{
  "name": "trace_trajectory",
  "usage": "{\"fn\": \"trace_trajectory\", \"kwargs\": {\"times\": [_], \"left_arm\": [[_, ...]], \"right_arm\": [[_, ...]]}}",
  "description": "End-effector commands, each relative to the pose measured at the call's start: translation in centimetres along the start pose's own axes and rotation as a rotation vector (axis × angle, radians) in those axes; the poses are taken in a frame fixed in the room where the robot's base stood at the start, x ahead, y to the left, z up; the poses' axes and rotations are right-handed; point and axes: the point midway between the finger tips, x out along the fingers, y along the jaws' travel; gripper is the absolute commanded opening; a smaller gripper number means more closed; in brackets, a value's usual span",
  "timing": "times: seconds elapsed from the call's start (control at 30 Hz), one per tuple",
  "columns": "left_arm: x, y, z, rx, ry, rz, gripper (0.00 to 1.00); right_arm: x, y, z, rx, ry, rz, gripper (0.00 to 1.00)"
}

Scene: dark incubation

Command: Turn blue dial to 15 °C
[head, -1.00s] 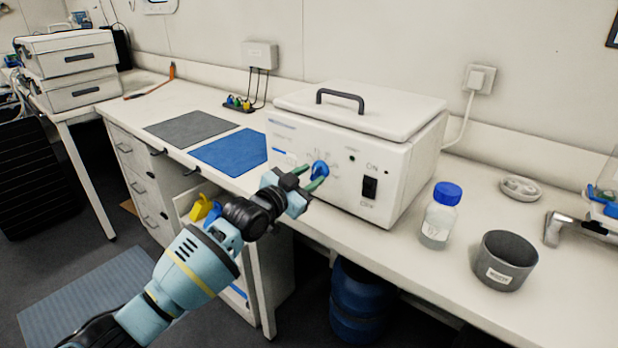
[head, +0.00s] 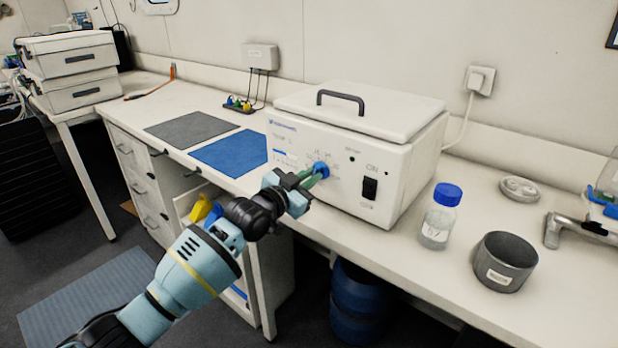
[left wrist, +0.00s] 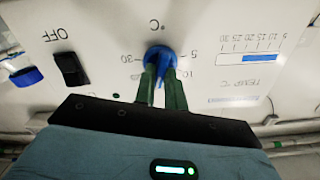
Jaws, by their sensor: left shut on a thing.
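The blue dial (head: 321,169) is on the front panel of the white incubator box (head: 400,160). My left gripper (head: 312,178) is at the dial, its green fingers shut on it from the front. In the left wrist view, where the panel lettering is upside down, the blue dial (left wrist: 160,57) shows between and beyond the fingertips of the left gripper (left wrist: 160,80). Scale marks 5, 10 and 30 are readable around it; the fingers hide others. I cannot tell which mark the dial points to. My right gripper is not in view.
A black ON/OFF switch (head: 370,188) is right of the dial. A blue-capped bottle (head: 439,218) and a grey cup (head: 504,262) stand on the bench to the right. A blue mat (head: 229,152) and a grey mat (head: 191,128) lie flat to the left.

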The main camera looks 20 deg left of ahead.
Motion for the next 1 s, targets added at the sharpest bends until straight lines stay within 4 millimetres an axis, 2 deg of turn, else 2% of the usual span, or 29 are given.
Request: {"fn": "trace_trajectory", "kwargs": {"times": [0.7, 1.0], "left_arm": [[0.0, -0.1, 0.1, -0.505, -0.001, 0.0, 0.0], [0.0, 0.0, 0.1, -0.63, -0.002, 0.0, 0.0]], "right_arm": [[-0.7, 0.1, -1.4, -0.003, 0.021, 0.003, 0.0], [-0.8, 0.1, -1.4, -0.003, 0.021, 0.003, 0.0]]}}
